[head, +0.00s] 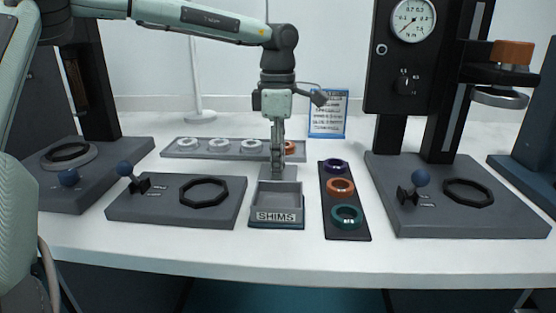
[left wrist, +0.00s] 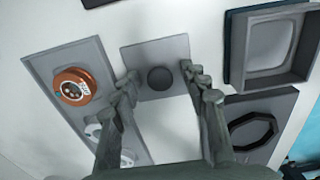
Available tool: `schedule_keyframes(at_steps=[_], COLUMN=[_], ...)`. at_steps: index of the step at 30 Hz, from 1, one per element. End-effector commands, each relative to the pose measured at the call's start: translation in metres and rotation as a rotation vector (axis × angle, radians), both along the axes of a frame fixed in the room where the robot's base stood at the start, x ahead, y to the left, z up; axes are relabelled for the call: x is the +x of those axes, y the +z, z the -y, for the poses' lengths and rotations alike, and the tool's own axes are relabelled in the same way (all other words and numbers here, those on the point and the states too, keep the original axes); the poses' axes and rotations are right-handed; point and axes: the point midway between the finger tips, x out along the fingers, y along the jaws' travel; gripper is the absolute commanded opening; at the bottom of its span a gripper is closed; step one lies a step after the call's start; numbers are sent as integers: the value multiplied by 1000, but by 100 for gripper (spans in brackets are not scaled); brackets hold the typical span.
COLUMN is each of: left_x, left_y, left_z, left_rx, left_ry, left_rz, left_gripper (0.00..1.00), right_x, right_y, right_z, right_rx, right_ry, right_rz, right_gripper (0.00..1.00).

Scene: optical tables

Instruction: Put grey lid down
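The grey lid is a flat square plate with a dark round knob, and it shows in the left wrist view (left wrist: 158,52). In the head view the lid (head: 265,172) appears to lie on the table just behind the SHIMS box (head: 276,217), partly hidden by my gripper. The box is open at the top and looks empty; it also shows in the left wrist view (left wrist: 232,62). My left gripper (head: 277,172) points down over the lid. Its fingers (left wrist: 160,75) are apart, one on each side of the knob, with visible gaps. My right gripper is not in view.
A grey tray (head: 215,155) with white rings and an orange part stands behind the lid. A black strip (head: 347,228) with purple, orange and green rings lies right of the box. Fixture plates (head: 165,212) (head: 440,222) with blue-knobbed levers stand left and right.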

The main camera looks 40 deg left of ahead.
Motion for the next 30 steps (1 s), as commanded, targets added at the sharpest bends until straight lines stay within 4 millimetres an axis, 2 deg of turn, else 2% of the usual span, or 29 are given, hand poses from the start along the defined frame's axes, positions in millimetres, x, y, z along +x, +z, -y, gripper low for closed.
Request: schedule_keyframes(at_steps=[6,8,11,21,25,30], left_x=[0,1,1,0,0,0], left_y=[3,8,25,97,114,122], left_z=[0,0,0,0,0,0], left_rx=[0,0,2,1,1,0], left_ry=[0,0,0,0,1,-1], left_rz=[0,2,5,3,2,-1], left_gripper=[45,45,45,45,45,45], right_x=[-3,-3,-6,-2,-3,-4], right_y=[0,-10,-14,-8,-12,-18], right_z=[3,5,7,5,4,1], right_rx=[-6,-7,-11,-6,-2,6], right_ry=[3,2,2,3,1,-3], right_rz=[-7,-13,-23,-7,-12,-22], right_gripper=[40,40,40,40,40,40])
